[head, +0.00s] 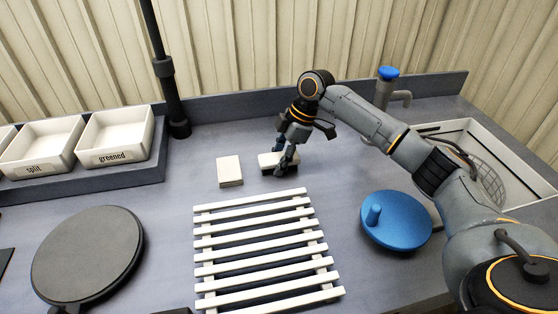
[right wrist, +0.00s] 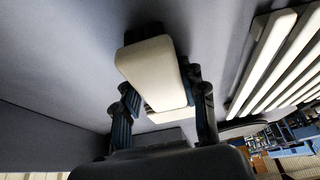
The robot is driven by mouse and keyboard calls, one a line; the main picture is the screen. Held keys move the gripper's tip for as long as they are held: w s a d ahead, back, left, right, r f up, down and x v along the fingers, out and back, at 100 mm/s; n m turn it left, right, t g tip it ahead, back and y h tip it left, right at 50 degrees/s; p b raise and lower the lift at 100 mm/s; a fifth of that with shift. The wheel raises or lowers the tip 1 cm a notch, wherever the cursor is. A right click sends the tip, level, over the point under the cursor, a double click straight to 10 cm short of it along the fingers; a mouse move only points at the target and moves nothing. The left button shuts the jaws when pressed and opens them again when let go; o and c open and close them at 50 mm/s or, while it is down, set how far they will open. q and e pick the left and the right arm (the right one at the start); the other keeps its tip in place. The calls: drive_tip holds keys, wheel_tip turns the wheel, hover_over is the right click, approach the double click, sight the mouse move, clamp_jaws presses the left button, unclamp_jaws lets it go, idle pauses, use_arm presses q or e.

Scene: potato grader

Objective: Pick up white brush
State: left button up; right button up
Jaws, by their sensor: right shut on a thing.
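The white brush (head: 267,159) is a small block with a white top and a darker lower part, on the grey worktop behind the slatted rack. My right gripper (head: 287,163) comes down over it from above and is shut on it. In the right wrist view the white block (right wrist: 152,70) sits between the two fingers of the right gripper (right wrist: 165,112). The fingers hide part of it, and I cannot tell whether it still touches the worktop. My left gripper is not in view.
A second whitish block (head: 229,170) lies just left of the brush. A white slatted rack (head: 262,241) lies in front. A blue round lid (head: 403,222) and a sink (head: 520,185) are right. A dark round plate (head: 88,255) and labelled bins (head: 115,137) are left.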

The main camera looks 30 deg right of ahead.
sight(273, 159)
drive_tip(key=r, duration=0.2)
drive_tip(key=r+b, duration=0.1)
drive_tip(key=r, duration=0.1)
drive_tip(key=shift+s+a+r, duration=0.1)
drive_tip(key=shift+s+a, duration=0.05)
drive_tip(key=shift+a, duration=0.1)
drive_tip(key=s+a+r+b, duration=0.1)
drive_tip(key=s+a+r, duration=0.8)
drive_tip(key=s, duration=0.1)
drive_tip(key=shift+r, duration=0.1)
drive_tip(key=o, duration=0.5)
drive_tip(key=c, duration=0.3)
drive_tip(key=shift+c, duration=0.2)
